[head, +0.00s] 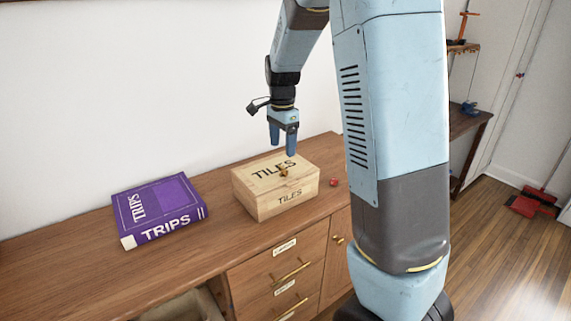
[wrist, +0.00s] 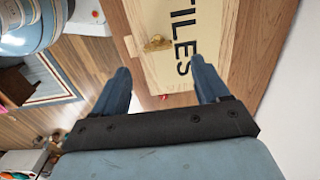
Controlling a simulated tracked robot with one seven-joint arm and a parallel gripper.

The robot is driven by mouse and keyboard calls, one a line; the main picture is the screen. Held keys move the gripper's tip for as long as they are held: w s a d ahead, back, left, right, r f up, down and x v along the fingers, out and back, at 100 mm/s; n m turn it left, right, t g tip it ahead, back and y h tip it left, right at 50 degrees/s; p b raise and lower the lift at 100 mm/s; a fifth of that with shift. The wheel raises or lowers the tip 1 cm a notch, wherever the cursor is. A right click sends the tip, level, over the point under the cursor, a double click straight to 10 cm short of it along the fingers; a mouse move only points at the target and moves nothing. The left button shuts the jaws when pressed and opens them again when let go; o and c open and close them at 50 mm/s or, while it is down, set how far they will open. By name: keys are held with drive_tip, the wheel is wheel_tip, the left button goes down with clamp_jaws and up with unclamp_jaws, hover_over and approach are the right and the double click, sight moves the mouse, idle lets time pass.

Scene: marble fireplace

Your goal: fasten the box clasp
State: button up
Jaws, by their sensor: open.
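The wooden box (head: 276,187) marked TILES stands with its lid down on the wooden cabinet top. A small brass clasp (head: 284,172) shows at the lid's front edge. In the wrist view the box (wrist: 190,75) lies beyond the fingers, and the brass clasp (wrist: 157,43) shows on it. Whether the clasp is fastened is too small to tell. My gripper (head: 283,152) points down above the box, apart from it. In the wrist view its two blue fingers (wrist: 160,78) are spread with nothing between them.
A purple book (head: 160,209) marked TRIPS lies left of the box. A small red object (head: 333,182) sits right of the box. The cabinet top (head: 75,262) is clear at the front left. Labelled drawers (head: 285,268) with brass handles are below. A white wall (head: 120,90) stands behind.

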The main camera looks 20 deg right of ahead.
sight(283, 167)
wheel_tip(283, 167, down, 7)
drive_tip(key=shift+f, duration=0.2)
drive_tip(key=shift+c, duration=0.2)
